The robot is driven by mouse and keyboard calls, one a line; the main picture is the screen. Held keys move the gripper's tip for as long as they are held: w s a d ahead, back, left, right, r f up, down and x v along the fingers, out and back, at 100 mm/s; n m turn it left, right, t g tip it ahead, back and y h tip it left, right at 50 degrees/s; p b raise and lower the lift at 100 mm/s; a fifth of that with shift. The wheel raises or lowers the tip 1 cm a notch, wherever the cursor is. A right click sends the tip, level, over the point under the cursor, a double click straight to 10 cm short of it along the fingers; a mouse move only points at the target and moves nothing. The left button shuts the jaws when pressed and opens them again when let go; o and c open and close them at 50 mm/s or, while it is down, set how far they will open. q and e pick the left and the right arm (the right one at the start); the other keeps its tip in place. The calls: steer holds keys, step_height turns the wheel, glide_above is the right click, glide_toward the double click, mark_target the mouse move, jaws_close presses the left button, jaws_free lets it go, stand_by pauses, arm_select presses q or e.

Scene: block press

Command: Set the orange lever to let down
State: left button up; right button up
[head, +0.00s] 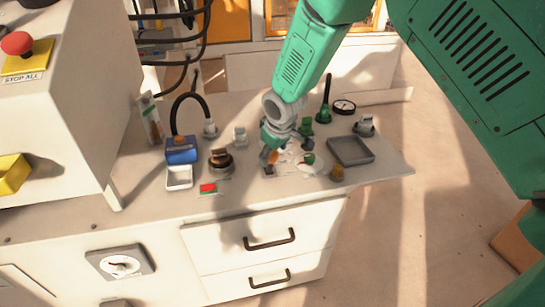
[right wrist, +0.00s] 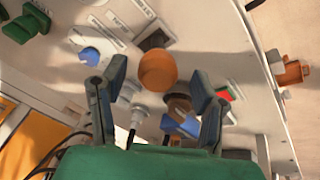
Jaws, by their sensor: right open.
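The orange lever's round knob (right wrist: 158,69) shows in the right wrist view, between and just beyond my fingertips. Its shaft and its setting are hidden from this angle. A small patch of the orange knob (head: 272,158) also shows in the head view, beside the gripper. My right gripper (head: 277,150) points down over the middle of the bench. In the right wrist view the gripper (right wrist: 158,77) has its two fingers apart on either side of the knob, and I cannot tell whether they touch it. My left gripper is in neither view.
A grey tray (head: 351,151) and a tan knob (head: 338,173) lie right of the gripper. A blue box (head: 181,150), a dark round base (head: 220,161) and a red-green switch (head: 208,188) stand left. White label plates (right wrist: 97,38) lie near the knob.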

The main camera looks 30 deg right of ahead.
steer(key=v, duration=0.9)
steer(key=shift+s+r, duration=0.15)
steer(key=shift+s, duration=0.05)
steer(key=s+a+f+m+g+y, duration=0.1)
steer(key=s+a+f+m+g, duration=0.1)
steer(key=s+f, duration=1.35)
steer(key=s+f+m, duration=0.1)
steer(key=s+f, duration=0.3)
steer(key=s, duration=0.6)
steer(key=s+d+f+g, duration=0.1)
steer(key=s+f, duration=0.4)
steer(key=s, duration=0.5)
steer(key=shift+s+m+g, duration=0.25)
steer(key=shift+m+g, duration=0.05)
steer(key=shift+m, duration=0.1)
